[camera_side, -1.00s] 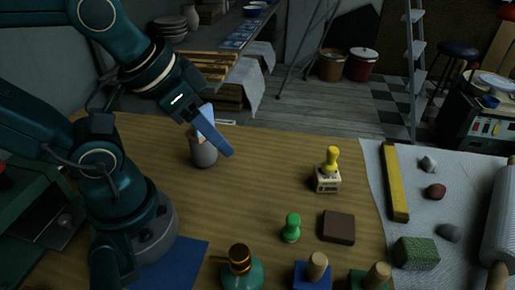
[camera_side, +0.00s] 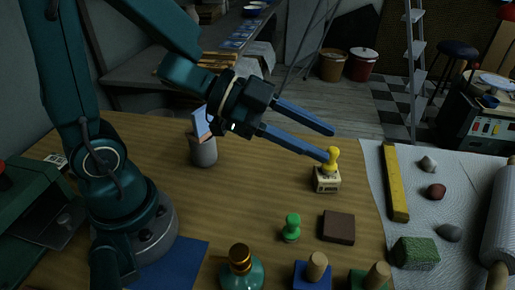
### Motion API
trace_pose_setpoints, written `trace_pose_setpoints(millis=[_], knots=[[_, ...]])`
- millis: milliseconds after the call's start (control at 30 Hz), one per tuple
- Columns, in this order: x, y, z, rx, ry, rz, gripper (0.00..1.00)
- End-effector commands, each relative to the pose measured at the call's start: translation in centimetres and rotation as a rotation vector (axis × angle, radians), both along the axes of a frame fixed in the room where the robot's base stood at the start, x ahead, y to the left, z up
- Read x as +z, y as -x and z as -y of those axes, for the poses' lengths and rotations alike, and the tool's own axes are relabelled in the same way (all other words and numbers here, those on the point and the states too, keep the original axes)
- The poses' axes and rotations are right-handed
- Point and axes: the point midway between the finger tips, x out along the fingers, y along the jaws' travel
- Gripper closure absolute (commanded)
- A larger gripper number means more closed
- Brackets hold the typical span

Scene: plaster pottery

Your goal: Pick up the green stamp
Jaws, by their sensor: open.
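The green stamp (camera_side: 291,228) stands upright on the wooden table (camera_side: 240,190), left of a flat dark brown block (camera_side: 338,227). My gripper (camera_side: 331,144) is open and empty, with its two blue fingers pointing right and slightly down. It is above and behind the green stamp in the picture. The lower fingertip overlaps the yellow-handled stamp (camera_side: 327,172) in this view; I cannot tell whether they touch. The green stamp is in full view.
A grey cup (camera_side: 203,151) stands left of centre. A teal bottle (camera_side: 241,270) and wooden-handled stamps on blue (camera_side: 313,273) and green (camera_side: 372,277) bases line the front. A white cloth (camera_side: 450,210) with a yellow bar (camera_side: 396,182) lies right. Table around the green stamp's left is bare.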

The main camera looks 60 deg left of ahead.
Motion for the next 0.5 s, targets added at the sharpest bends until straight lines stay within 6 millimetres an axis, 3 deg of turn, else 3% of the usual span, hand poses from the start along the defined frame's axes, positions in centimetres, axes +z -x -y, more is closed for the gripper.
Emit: trace_pose_setpoints(millis=[100,200,500], knots=[[-2.8,3.2,1.4,-0.181,0.075,-0.144,0.56],[-4.3,4.7,1.6,-0.245,0.107,-0.227,0.56],[-6.7,5.0,1.0,-0.225,0.130,-0.309,0.56]])
